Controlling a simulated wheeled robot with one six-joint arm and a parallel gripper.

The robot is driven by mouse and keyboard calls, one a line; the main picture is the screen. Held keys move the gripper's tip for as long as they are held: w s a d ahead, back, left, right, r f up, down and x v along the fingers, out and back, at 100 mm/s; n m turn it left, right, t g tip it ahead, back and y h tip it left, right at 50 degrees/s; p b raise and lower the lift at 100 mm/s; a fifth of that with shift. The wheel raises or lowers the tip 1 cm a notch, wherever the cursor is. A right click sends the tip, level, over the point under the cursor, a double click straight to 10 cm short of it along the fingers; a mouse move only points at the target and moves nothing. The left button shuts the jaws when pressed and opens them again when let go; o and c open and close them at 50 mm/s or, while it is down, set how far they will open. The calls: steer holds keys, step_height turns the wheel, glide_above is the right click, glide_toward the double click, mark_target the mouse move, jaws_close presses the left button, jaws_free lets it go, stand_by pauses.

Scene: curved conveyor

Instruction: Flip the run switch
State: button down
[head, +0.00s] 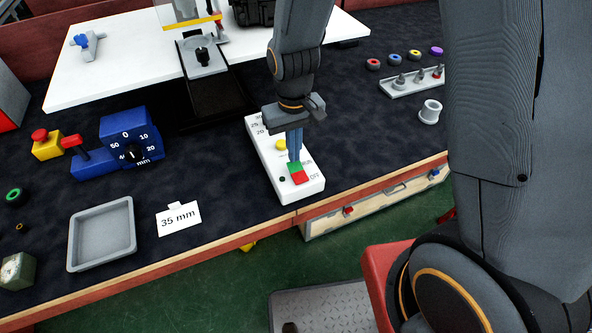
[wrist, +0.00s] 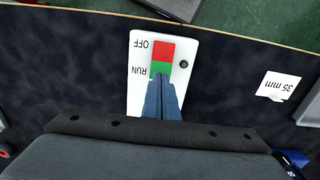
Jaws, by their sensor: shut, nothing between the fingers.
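The run switch is a rocker with a green half marked RUN (head: 295,166) and a red half marked OFF (head: 300,178). It sits at the near end of a white control panel (head: 268,165) on the dark worktop. In the wrist view the red half (wrist: 163,50) and part of the green half (wrist: 160,68) show. My gripper (head: 295,157) points down, shut and empty, with its blue fingertips at the green half. The fingers hide part of the green half in the wrist view. I cannot tell whether the tips touch it.
A yellow button (head: 281,145) is on the same panel, close by the fingers. A 35 mm card (head: 178,218) and a grey tray (head: 72,255) lie to the left, beside a blue dial unit (head: 122,128). A small rack (head: 405,87) stands right.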

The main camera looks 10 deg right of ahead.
steer(key=shift+f+b, duration=0.5)
steer(key=shift+f, duration=0.55)
stand_by(0.4)
steer(key=shift+r+p, duration=3.1)
steer(key=shift+r, duration=0.5)
steer(key=shift+f, duration=0.1)
steer(key=s+d+r+m+b, duration=0.1)
steer(key=s+d+r, duration=0.3)
steer(key=d, duration=0.2)
steer(key=s+d+r+m+t+b, duration=0.1)
steer(key=s+d+r+m+b, duration=0.1)
steer(key=d, duration=0.4)
step_height(320, 180, up, 2)
steer(key=shift+s+d, duration=0.4)
steer(key=shift+s, duration=0.45)
